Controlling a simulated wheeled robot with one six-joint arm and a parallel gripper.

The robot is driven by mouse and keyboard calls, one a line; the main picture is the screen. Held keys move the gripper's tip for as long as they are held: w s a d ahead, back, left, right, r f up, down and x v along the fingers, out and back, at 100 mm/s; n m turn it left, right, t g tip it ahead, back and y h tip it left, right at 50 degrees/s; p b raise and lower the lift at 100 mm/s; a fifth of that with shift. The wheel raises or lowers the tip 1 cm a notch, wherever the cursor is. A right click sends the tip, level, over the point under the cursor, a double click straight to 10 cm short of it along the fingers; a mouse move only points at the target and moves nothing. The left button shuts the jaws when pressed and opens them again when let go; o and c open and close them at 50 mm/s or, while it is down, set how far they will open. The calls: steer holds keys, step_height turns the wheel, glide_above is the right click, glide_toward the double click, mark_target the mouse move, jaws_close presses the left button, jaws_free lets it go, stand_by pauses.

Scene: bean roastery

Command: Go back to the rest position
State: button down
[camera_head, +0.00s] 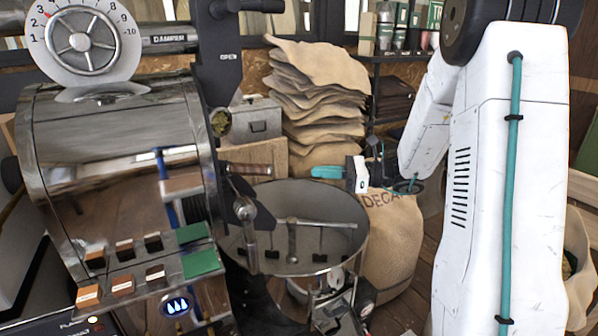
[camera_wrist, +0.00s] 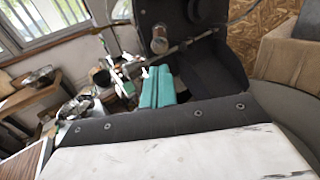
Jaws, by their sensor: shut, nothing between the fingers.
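My gripper (camera_head: 314,172) shows in the head view above the right part of the round cooling tray (camera_head: 345,252), apart from it. Its teal fingers point left, toward the roaster drum. In the wrist view the two teal fingers (camera_wrist: 157,86) lie side by side, shut and empty. My white arm fills the right side of the head view and hides what is behind it.
The metal roaster (camera_head: 120,130) with its damper dial (camera_head: 78,42) stands at the left. A stack of burlap sacks (camera_head: 318,95) stands behind the tray. A full "DECAF" sack (camera_head: 393,240) stands right of the tray. Shelves (camera_head: 398,58) are at the back.

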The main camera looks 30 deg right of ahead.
steer(key=v, duration=0.4)
steer(key=s+a+f+n+g+h, duration=0.2)
steer(key=s+a+n+g, duration=0.25)
steer(key=s, duration=0.25)
steer(key=s+a+f+n+g+h, duration=0.1)
steer(key=s+a+n+g+h, duration=0.1)
steer(key=s+a+n+g, duration=0.3)
steer(key=s+a+r+n+h, duration=0.2)
steer(key=s+r+n+h, duration=0.1)
steer(key=s+n+h, duration=0.2)
steer(key=s+a+r+n+t+h, duration=0.1)
steer(key=s+a+r+n+h, duration=0.1)
steer(key=s+n+h, duration=0.4)
steer(key=shift+s+r+n, duration=0.7)
steer(key=shift+s+n, duration=1.35)
steer(key=shift+s, duration=0.2)
